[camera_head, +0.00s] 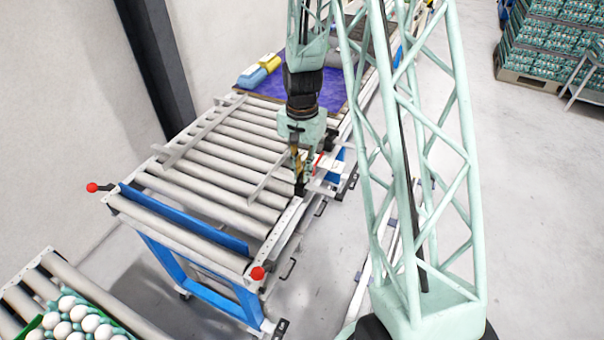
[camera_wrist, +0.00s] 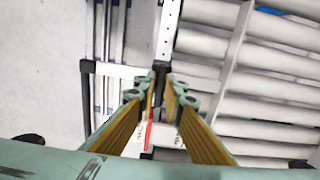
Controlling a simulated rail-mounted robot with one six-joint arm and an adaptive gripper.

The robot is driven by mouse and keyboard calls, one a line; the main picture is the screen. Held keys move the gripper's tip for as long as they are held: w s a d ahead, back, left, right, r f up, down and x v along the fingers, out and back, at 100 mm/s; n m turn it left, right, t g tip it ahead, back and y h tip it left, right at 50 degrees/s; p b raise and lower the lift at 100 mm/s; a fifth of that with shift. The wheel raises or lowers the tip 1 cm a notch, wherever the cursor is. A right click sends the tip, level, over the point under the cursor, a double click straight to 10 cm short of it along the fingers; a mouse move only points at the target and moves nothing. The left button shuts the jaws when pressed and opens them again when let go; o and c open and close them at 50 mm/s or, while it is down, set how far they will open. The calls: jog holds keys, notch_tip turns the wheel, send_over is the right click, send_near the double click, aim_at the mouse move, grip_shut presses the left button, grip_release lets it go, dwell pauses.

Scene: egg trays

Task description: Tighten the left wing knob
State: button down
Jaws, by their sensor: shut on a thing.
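My gripper (camera_head: 299,182) points down at the right-hand side rail of the roller conveyor, near its middle. In the wrist view the gripper (camera_wrist: 162,85) has its two yellow-padded fingers closed together at the tips on a small dark piece, which I take to be the wing knob (camera_wrist: 160,67). The knob sits at the end of the perforated metal rail (camera_wrist: 168,32). The fingers hide most of it, so its wings and angle cannot be made out.
The roller conveyor (camera_head: 215,165) has a slanted guide bar across it and red ball-ended levers (camera_head: 91,187) (camera_head: 257,273) at its near end. A white block with a red strip (camera_head: 328,164) is close beside my gripper. Eggs (camera_head: 68,303) lie at lower left.

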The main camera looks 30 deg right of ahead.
jog(key=shift+m, duration=0.3)
jog(key=c, duration=2.7)
grip_release()
jog(key=shift+r, duration=0.2)
notch_tip(320, 180, up, 12)
jog(key=shift+f, duration=0.15)
